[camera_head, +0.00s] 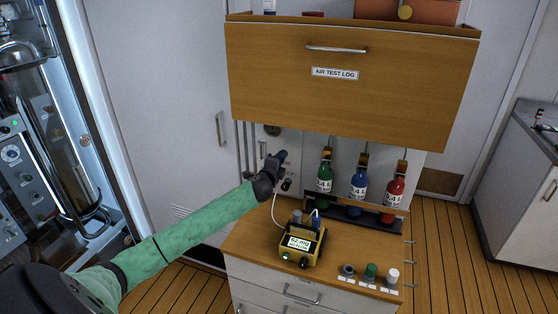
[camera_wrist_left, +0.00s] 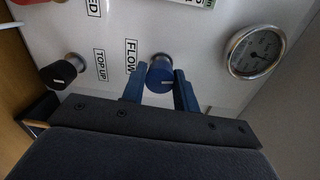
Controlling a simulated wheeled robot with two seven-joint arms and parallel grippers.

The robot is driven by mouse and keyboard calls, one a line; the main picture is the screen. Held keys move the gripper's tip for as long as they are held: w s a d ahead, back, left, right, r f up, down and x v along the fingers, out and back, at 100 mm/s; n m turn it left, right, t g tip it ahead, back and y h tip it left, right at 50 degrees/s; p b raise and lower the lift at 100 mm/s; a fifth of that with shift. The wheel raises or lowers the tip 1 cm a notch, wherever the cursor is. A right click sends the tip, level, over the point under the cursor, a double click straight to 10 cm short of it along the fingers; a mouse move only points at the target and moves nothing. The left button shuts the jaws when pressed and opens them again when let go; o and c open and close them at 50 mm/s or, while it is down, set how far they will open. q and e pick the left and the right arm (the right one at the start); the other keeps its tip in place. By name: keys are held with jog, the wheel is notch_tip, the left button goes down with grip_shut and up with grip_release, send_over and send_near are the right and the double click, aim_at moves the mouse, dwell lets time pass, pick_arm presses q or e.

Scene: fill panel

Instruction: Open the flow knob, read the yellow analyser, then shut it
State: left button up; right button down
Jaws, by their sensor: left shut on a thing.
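The flow knob (camera_wrist_left: 161,72) is blue and round, beside a FLOW label on the white panel in the left wrist view. My left gripper (camera_wrist_left: 160,84) is shut on it, one blue finger on each side. In the head view my left gripper (camera_head: 281,158) reaches the panel under the wooden cabinet and hides the knob. The yellow analyser (camera_head: 302,243) stands on the wooden counter, below and right of the gripper. Its lit display seems to read "62 mg"; the smaller line is unclear. My right gripper is not in view.
A black TOP UP knob (camera_wrist_left: 64,71) and a round gauge (camera_wrist_left: 255,52) flank the flow knob. Green (camera_head: 325,171), blue (camera_head: 358,180) and red (camera_head: 395,187) bottles hang at the right. Small capped items line the counter's front. The AIR TEST LOG cabinet (camera_head: 400,95) overhangs.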

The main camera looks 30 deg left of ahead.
pick_arm(q)
jog(key=shift+d+f+m, duration=0.1)
jog(key=shift+m, duration=1)
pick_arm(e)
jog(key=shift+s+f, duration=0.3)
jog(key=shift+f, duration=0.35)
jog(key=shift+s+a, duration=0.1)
pick_arm(q)
jog(key=o, duration=1)
jog(key=shift+b+v, duration=1.25)
jog(key=shift+v, duration=2.6)
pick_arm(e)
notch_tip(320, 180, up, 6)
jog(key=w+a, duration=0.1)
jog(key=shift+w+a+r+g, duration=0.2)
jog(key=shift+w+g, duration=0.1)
